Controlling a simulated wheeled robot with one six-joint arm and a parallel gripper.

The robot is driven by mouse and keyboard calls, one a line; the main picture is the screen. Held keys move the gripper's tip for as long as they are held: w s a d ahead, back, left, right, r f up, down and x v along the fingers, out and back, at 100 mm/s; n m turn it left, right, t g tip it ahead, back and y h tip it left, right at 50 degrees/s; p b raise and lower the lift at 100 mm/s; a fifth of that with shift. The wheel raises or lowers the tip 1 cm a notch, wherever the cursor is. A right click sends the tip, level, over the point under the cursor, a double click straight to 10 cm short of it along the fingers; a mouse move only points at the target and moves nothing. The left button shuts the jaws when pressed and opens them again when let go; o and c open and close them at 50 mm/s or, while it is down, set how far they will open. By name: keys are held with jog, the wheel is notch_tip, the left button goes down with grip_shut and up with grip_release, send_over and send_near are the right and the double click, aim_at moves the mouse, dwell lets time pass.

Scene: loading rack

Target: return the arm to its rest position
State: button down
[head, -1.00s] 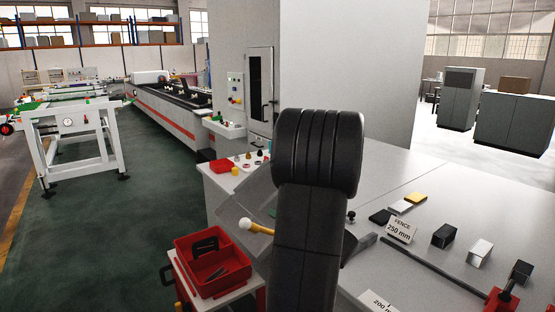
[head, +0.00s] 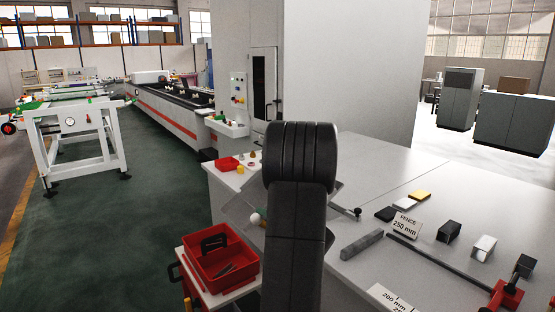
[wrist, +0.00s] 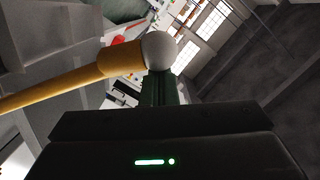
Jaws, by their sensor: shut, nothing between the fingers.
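My arm (head: 296,215) stands upright in the middle of the head view, its rounded dark joint at the top. It hides much of the bench front, and my gripper cannot be made out there. In the wrist view my gripper (wrist: 160,88) shows as dark green fingers, closed together and empty, above a dark housing with a green light. A rod with a yellow handle and a white rounded head (wrist: 158,50) crosses the wrist view just beyond the fingers. In the head view only its white end (head: 255,219) shows left of my arm.
A grey bench (head: 375,165) lies right of my arm, with a "FENCE 250 mm" sign (head: 406,224), small blocks and a dark bar (head: 362,246). A red tray (head: 211,276) stands on a cart at lower left. Green floor (head: 130,230) is clear further left.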

jog(key=shift+w+d+r+p, duration=0.3)
jog(key=shift+r+p, duration=0.3)
jog(key=shift+p, duration=0.15)
jog(key=w+d+r+m+p, duration=0.2)
jog(key=w+d+r, duration=0.2)
jog(key=w+d, duration=0.25)
jog(key=s+d+r+h+b, duration=0.1)
jog(key=s+d+b, duration=0.1)
jog(key=s+d, duration=0.4)
jog(key=s, duration=0.3)
jog(key=shift+d+t, duration=0.15)
jog(key=shift+t, duration=0.25)
jog(key=shift+r, duration=0.2)
